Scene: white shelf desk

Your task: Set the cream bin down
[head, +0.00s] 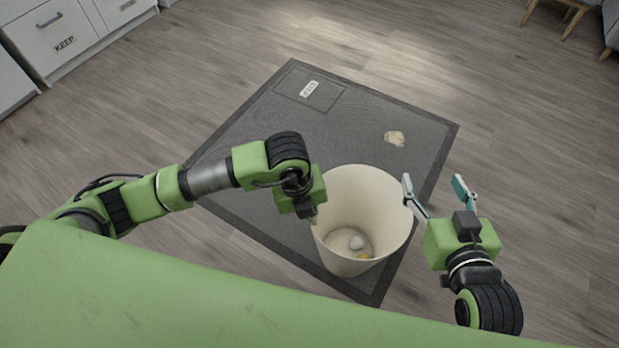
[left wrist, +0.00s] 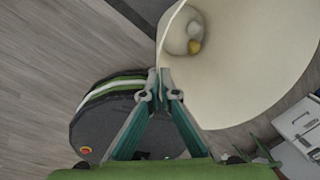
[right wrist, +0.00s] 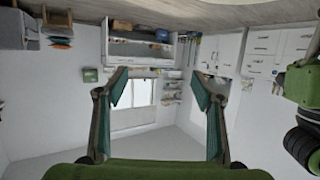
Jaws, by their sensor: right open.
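The cream bin (head: 385,235) is upright, with its open top toward the head camera. A pale rounded thing and a small yellow thing lie at its bottom. My left gripper (head: 313,218) is at the bin's left rim. In the left wrist view the fingers (left wrist: 165,82) are close together on the rim of the bin (left wrist: 255,70). The bin is over the dark mat; I cannot tell whether its base touches it. My right gripper (head: 436,186) is open and empty, just right of the bin. Its spread fingers also show in the right wrist view (right wrist: 160,85).
The dark grey mat (head: 260,150) lies on the wooden floor. A marked rectangle with a white label (head: 310,89) is at its far corner. A crumpled beige piece (head: 394,138) lies beyond the bin. White drawers (head: 50,35) stand at far left.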

